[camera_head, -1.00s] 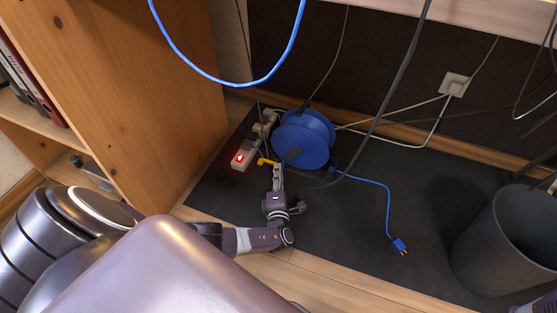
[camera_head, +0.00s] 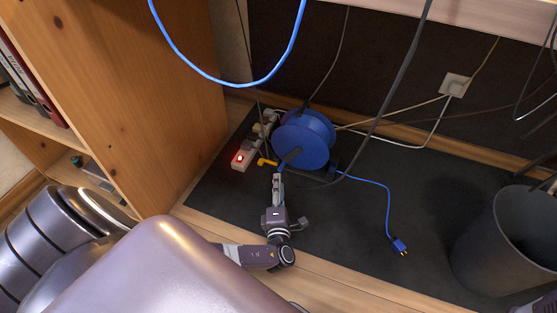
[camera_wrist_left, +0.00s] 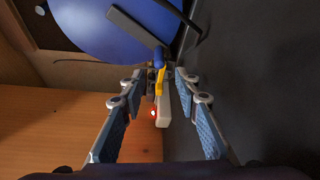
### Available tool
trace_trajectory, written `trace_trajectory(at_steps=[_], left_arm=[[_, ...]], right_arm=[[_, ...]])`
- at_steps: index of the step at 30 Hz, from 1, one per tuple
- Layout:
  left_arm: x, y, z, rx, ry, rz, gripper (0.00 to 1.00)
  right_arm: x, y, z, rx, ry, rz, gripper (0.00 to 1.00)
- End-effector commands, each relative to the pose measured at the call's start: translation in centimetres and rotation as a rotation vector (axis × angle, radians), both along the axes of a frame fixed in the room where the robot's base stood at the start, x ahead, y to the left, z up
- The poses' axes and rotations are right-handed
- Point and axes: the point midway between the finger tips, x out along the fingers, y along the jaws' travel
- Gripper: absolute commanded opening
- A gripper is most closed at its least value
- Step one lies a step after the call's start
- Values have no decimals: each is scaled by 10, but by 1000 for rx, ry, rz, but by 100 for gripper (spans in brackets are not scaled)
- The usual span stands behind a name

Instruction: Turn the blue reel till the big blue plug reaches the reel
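The blue reel (camera_head: 304,139) stands on the dark mat, with a dark crank arm (camera_head: 291,157) on its near face. The big blue plug (camera_head: 399,246) lies on the mat to the right, on a blue cable (camera_head: 388,200) running to the reel. My left gripper (camera_head: 278,177) is just below the crank's end. In the left wrist view its fingers (camera_wrist_left: 157,78) are apart, with the handle ahead between the tips; contact cannot be told. My right gripper is not in view.
A wooden cabinet (camera_head: 150,100) stands left, a dark bin (camera_head: 505,240) right. A thick blue cable (camera_head: 240,82) and dark cables hang above. Mat around the plug is clear.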

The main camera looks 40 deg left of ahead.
Motion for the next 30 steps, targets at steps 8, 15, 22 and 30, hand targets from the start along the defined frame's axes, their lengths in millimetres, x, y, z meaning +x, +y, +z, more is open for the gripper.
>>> trace_trajectory(at_steps=[8,15,22,30], left_arm=[[-40,-29,4,-1,-1,0,30],[-51,-37,6,0,-1,1,30],[-51,-37,6,0,-1,1,30],[-46,-34,-2,-289,-45,1,30]], right_arm=[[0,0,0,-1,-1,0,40],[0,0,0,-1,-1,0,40],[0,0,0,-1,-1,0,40],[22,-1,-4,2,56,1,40]])
